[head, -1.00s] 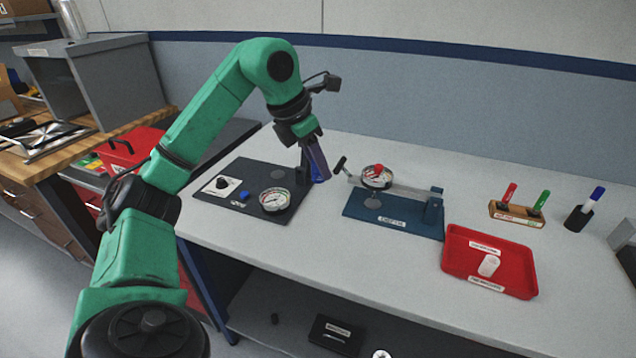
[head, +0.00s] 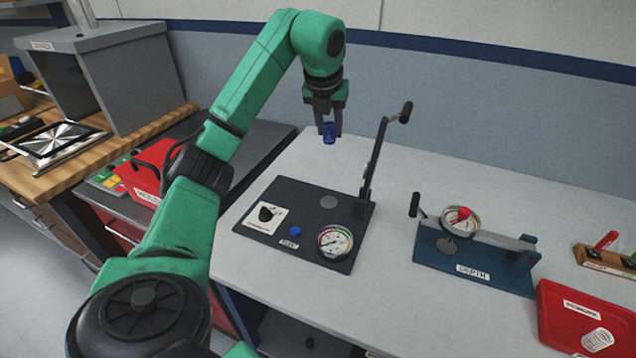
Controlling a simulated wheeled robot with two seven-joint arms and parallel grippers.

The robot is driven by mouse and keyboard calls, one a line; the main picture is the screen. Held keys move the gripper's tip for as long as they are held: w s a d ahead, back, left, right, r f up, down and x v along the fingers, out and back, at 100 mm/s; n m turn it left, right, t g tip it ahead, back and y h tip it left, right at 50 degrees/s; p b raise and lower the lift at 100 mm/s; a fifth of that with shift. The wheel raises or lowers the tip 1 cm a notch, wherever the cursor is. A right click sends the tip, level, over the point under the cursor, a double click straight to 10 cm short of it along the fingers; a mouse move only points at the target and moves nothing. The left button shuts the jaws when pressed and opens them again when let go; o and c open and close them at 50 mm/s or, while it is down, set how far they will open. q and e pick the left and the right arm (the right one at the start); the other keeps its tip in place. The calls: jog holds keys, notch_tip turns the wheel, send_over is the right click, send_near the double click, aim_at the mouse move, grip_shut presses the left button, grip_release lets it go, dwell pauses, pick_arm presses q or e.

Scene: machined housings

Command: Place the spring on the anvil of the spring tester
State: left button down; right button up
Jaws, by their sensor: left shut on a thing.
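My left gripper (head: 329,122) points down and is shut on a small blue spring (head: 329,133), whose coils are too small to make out. It holds the spring in the air above the back of the spring tester (head: 318,258). The tester is a dark plate with a dial gauge (head: 335,241), a knob, a blue button and a "TEST" label. Its lever (head: 376,155) stands raised at the plate's right side, to the right of the gripper. My right gripper is not in view.
A blue "DEPTH" fixture (head: 440,258) with a dial stands to the right. Beyond it is a red tray (head: 555,318) holding a pale coil-like piece (head: 598,340), and a wooden pen holder (head: 605,259). A red bin (head: 140,180) is at the left. The table between tester and fixture is clear.

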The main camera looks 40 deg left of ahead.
pick_arm(q)
jog(key=f, duration=1.1)
jog(key=d+f, duration=0.1)
jog(key=f, duration=0.5)
jog(key=shift+s+f, duration=0.2)
jog(key=shift+f, duration=0.45)
jog(key=shift+w+a, duration=0.1)
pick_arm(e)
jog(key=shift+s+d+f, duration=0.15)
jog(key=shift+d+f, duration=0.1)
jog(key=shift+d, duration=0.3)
pick_arm(q)
jog(key=shift+f, duration=0.15)
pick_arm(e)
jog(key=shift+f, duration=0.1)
pick_arm(q)
jog(key=c, duration=0.8)
grip_release()
jog(key=shift+c, duration=0.2)
jog(key=shift+o, duration=1.4)
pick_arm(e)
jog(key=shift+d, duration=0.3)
